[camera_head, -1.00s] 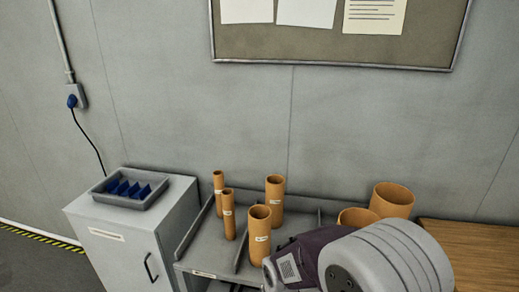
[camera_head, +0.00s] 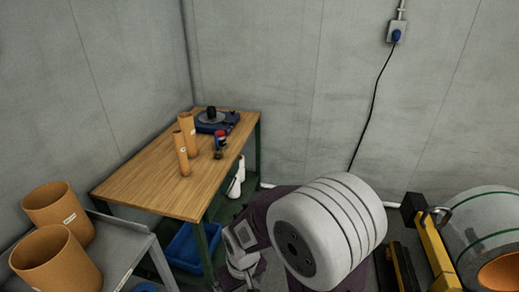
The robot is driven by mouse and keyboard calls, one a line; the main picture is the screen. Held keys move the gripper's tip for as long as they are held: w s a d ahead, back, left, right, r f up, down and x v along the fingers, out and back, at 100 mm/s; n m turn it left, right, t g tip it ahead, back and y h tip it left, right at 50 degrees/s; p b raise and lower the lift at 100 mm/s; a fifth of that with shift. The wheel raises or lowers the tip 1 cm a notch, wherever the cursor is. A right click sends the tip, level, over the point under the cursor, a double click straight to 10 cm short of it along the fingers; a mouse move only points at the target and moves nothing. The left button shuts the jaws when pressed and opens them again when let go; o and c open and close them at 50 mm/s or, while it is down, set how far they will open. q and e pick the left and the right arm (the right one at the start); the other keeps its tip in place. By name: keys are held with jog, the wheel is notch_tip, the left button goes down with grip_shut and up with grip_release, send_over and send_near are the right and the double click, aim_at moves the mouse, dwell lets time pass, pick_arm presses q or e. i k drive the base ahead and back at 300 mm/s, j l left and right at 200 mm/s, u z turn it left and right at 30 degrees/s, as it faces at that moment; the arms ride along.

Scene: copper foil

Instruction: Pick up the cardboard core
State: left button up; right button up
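Several brown cardboard tubes are in view, and I cannot tell which is the task's core. A tall slim core (camera_head: 187,135) and a thinner core (camera_head: 181,154) stand upright close together on the wooden bench. Two wide cores stand on the grey rack at lower left, one behind (camera_head: 58,208) and one in front (camera_head: 55,262). One of my arms fills the lower middle, to the right of the bench and in front of it. No gripper fingers can be made out, and no core is seen held.
The wooden bench (camera_head: 145,178) carries a blue and black device (camera_head: 215,121) and a small red-topped item (camera_head: 220,137). A blue bin (camera_head: 190,247) is below. A yellow lifting frame (camera_head: 437,255) and a large wrapped roll (camera_head: 488,225) stand at right.

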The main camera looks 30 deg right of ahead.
aim_at(179, 144)
jog(key=z, duration=0.5)
jog(key=i+l+u, duration=0.45)
jog(key=l, duration=0.5)
jog(key=i+l+u, duration=0.2)
jog(key=l+u, duration=0.3)
jog(key=l, duration=0.55)
jog(key=i+l+u, duration=0.1)
jog(key=l+u, duration=0.35)
jog(key=l, duration=0.65)
jog(key=k+l+u, duration=0.15)
jog(key=l+u, duration=0.35)
jog(key=l, duration=0.6)
